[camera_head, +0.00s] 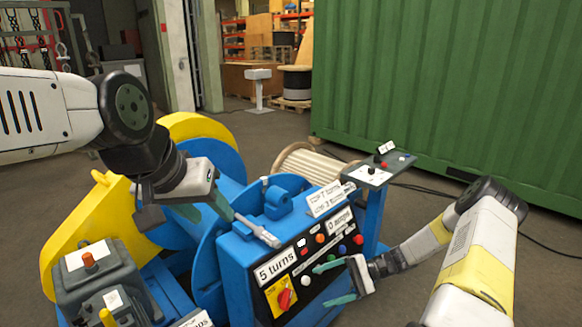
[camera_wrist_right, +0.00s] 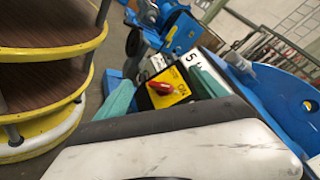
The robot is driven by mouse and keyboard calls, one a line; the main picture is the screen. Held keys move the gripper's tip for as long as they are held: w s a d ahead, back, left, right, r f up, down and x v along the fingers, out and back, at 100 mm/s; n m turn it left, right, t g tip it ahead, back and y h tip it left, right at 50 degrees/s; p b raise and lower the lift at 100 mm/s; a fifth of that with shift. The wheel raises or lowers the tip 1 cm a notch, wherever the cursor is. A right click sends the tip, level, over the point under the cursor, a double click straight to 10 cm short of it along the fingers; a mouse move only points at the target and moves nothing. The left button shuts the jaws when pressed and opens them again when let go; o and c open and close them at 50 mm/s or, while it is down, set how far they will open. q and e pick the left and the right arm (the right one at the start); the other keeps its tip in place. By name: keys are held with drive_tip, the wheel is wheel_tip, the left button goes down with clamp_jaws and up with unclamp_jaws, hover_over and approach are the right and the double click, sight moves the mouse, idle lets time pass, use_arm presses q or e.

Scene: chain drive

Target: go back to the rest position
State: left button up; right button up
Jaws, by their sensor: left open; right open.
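My left gripper (camera_head: 205,212) is open over the blue machine (camera_head: 235,262), close to a white-tipped lever (camera_head: 258,232) on its top. Whether its finger touches the lever I cannot tell. My right gripper (camera_head: 334,282) is open and empty in front of the control panel (camera_head: 312,258). The panel bears a "5 turns" label (camera_head: 277,267), several coloured buttons and a red rotary switch (camera_head: 286,299) on a yellow plate. In the right wrist view the red switch (camera_wrist_right: 167,88) shows between the green fingers of the right gripper (camera_wrist_right: 163,88), apparently beyond them.
A small pedestal panel (camera_head: 375,175) stands right of the machine, near a wooden drum (camera_head: 308,163). A green container (camera_head: 450,85) fills the back right. Open floor lies between.

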drive_tip(key=s+d+r+n+t+h, duration=0.15)
drive_tip(key=r+h, duration=0.35)
drive_tip(key=r, duration=0.6)
drive_tip(key=s+d+r+n+h, duration=0.1)
drive_tip(key=s+r+n+h, duration=0.3)
drive_tip(key=r, duration=0.7)
drive_tip(key=s+r+t+h, duration=0.2)
drive_tip(key=s+r+t, duration=0.2)
drive_tip(key=r, duration=0.4)
drive_tip(key=s+r+n+t+h, duration=0.1)
drive_tip(key=s+r+t+h, duration=0.1)
drive_tip(key=s+r+t, duration=0.2)
drive_tip(key=s+v, duration=0.1)
drive_tip(key=v, duration=0.4)
drive_tip(key=shift+f, duration=0.2)
